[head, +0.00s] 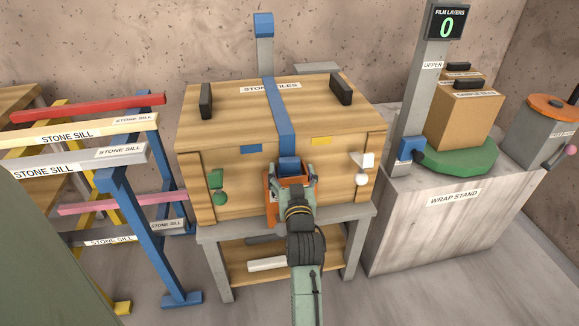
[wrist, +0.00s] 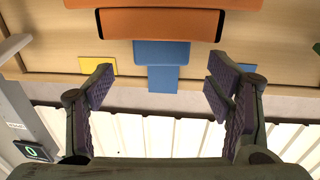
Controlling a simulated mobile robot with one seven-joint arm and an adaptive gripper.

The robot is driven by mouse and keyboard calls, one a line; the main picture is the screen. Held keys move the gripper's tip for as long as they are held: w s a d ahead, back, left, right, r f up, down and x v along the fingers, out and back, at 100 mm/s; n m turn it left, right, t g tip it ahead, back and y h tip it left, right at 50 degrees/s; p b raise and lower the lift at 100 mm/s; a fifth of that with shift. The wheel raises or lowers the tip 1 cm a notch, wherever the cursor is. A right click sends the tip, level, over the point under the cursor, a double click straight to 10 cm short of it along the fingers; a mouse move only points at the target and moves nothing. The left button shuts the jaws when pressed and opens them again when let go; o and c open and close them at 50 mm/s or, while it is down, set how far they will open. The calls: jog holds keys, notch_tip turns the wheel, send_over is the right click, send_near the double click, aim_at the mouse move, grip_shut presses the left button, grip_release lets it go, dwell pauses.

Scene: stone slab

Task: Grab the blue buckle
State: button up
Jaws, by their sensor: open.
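A wooden crate (head: 235,135) labelled as stone tiles has a blue strap (head: 272,100) running over its lid and down its front. The blue buckle (head: 289,164) is at the crate's front, with an orange part (head: 270,192) around and below it, partly hidden by my gripper. In the wrist view the buckle (wrist: 160,52) lies beside the orange part (wrist: 160,22), with the strap (wrist: 163,82) beyond. My gripper (head: 291,176) is in front of the crate, its fingers open. In the wrist view the fingers (wrist: 161,85) stand wide on either side of the strap, with nothing between them held.
The crate rests on a grey-framed table (head: 212,236). Coloured stone sill racks (head: 125,205) stand at left. A wrap stand (head: 425,215) with a grey post and a film-layer display (head: 447,24) reading 0 stands at right.

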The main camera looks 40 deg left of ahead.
aim_at(290, 162)
jog(key=p+x, duration=0.1)
jog(key=x, duration=0.4)
jog(key=shift+w+a+r+p, duration=0.1)
jog(key=shift+a+r+p, duration=0.05)
jog(key=shift+p, duration=0.25)
jog(key=c, duration=1.2)
jog(key=shift+c, duration=0.5)
jog(key=shift+r, duration=0.1)
